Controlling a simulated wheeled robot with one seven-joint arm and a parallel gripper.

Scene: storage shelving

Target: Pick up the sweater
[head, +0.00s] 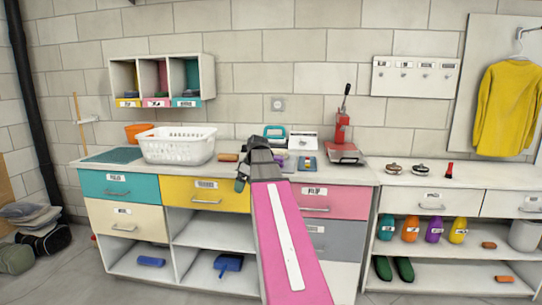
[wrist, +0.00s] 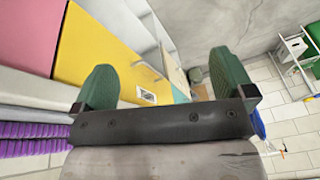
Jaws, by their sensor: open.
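A yellow sweater (head: 505,108) hangs on a hanger against a pale panel at the far right of the head view. It does not show in the wrist view. My gripper (head: 241,182) is far to the left of it, in front of the yellow and pink drawers, with my pink arm link reaching up from below. In the wrist view my gripper (wrist: 165,80) has its two green fingers wide apart with nothing between them.
A long counter (head: 400,174) carries a white basket (head: 180,146), a red press (head: 343,140) and small items. Several coloured bottles (head: 433,229) stand on the shelf below right. A hook board (head: 415,78) is on the wall beside the sweater. Grey floor shows at left.

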